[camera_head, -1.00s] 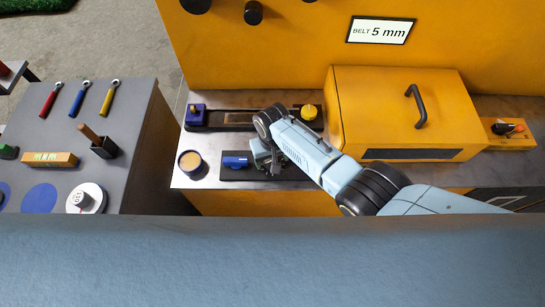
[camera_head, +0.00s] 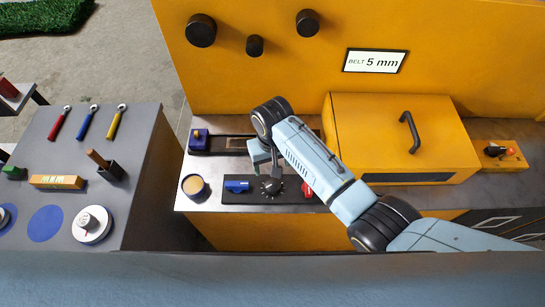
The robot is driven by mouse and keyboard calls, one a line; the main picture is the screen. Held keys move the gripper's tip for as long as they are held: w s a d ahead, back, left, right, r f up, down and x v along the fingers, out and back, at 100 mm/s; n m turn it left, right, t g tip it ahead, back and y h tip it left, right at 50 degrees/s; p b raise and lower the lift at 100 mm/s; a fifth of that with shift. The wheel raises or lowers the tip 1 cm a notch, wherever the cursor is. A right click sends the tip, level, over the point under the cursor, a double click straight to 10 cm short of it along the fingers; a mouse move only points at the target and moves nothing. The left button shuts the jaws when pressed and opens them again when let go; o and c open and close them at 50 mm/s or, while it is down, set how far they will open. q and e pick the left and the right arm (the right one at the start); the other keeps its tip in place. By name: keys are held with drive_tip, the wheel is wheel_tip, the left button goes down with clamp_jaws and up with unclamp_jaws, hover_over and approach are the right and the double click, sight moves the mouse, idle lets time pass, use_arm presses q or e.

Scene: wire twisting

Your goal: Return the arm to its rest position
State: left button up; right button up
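My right arm (camera_head: 320,170) comes in from the lower right and reaches over the workbench. My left gripper is not in view.
A yellow box with a black handle (camera_head: 410,132) stands right of the arm. A yellow machine wall (camera_head: 270,70) with a "BELT 5 mm" sign (camera_head: 375,61) rises behind. A round cup (camera_head: 193,187) is on the bench.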

drive_tip(key=shift+r, duration=0.7)
